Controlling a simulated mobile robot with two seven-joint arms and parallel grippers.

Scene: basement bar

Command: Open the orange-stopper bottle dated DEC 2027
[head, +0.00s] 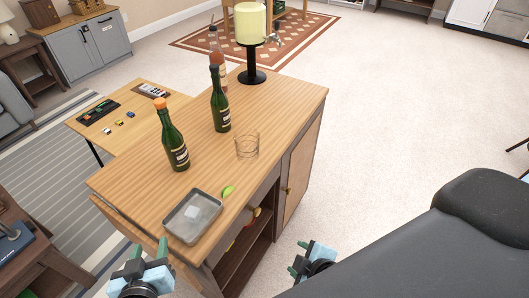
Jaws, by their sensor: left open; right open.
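A dark green bottle with an orange stopper (174,140) stands upright on the wooden cabinet top (270,105), towards its left side. Its stopper is in its neck. Its label is too small to read, so I cannot make out a date. A second green bottle with a dark top (220,107) stands behind it to the right. My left gripper (150,249) is open and empty at the bottom, in front of the cabinet's near left corner. My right gripper (298,257) is open and empty, lower right of the cabinet. Both are well apart from the bottles.
A glass (247,146), lime wedge (228,191) and shallow metal tray (184,229) are nearer. A dark padded seat (430,250) fills the lower right.

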